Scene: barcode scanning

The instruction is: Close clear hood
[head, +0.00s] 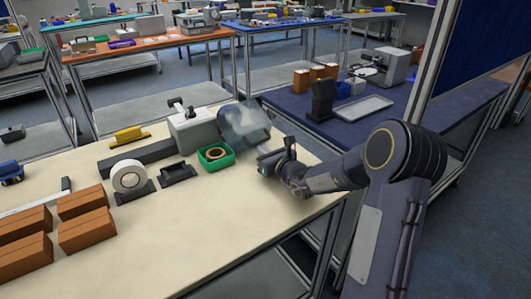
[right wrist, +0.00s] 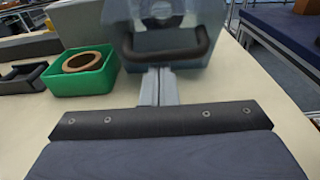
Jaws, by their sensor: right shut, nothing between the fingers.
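The clear hood (head: 243,125) is a see-through, bluish cover at the right end of a grey machine (head: 192,130) on the cream table. In the right wrist view the hood (right wrist: 165,45) stands just ahead, with a dark curved handle (right wrist: 165,53) across its front. My right gripper (head: 266,160) is shut and empty, in front of the hood at the table's right side. In the right wrist view its fingers (right wrist: 158,87) are together and point at the handle. I cannot tell whether they touch it. My left gripper is not in view.
A green bin (head: 215,156) with a brown ring stands left of my right gripper. A black tray (head: 178,173), a white tape roll (head: 129,176) and brown boxes (head: 85,217) lie further left. The table front centre is clear.

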